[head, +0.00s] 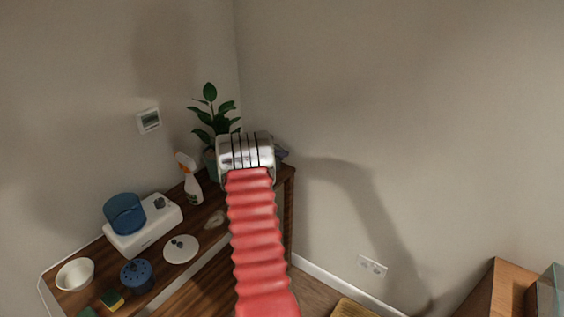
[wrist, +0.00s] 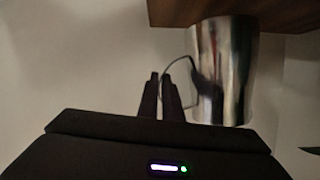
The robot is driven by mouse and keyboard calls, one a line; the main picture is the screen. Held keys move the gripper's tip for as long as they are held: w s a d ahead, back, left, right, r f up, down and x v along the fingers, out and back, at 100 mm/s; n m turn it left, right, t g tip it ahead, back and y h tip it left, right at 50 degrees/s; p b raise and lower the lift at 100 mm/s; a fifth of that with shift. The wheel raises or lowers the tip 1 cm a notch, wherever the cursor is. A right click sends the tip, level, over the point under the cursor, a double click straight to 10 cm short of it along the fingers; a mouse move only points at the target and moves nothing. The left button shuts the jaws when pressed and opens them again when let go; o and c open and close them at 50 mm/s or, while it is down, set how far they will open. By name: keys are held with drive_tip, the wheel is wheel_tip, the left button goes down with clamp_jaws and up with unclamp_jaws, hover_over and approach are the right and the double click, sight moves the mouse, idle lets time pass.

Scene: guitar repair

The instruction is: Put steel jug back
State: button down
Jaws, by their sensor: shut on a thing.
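The steel jug (wrist: 232,75) shows in the wrist view, right of centre, shiny and slightly blurred. Its thin handle (wrist: 178,60) curves out on the left side. My gripper (wrist: 163,85) has its two dark fingers close together at the handle, shut on it. One end of the jug meets a brown wooden surface (wrist: 285,12) at the top of the picture; I cannot tell whether they touch. In the head view my arm reaches towards the far end of the wooden sideboard (head: 205,262), and its silver wrist hides my gripper and the jug.
A potted plant (head: 212,118) and a spray bottle (head: 193,184) stand near the sideboard's far end. Nearer are a white appliance with a blue container (head: 125,213), a white bowl (head: 75,273), a white plate (head: 181,249) and a blue lidded pot (head: 137,275). Walls close the corner behind.

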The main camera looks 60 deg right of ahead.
drive_tip(key=shift+f, duration=1.7)
drive_tip(key=c, duration=1.9)
unclamp_jaws()
drive_tip(key=shift+c, duration=0.2)
drive_tip(key=v, duration=1.2)
drive_tip(key=shift+f, duration=0.1)
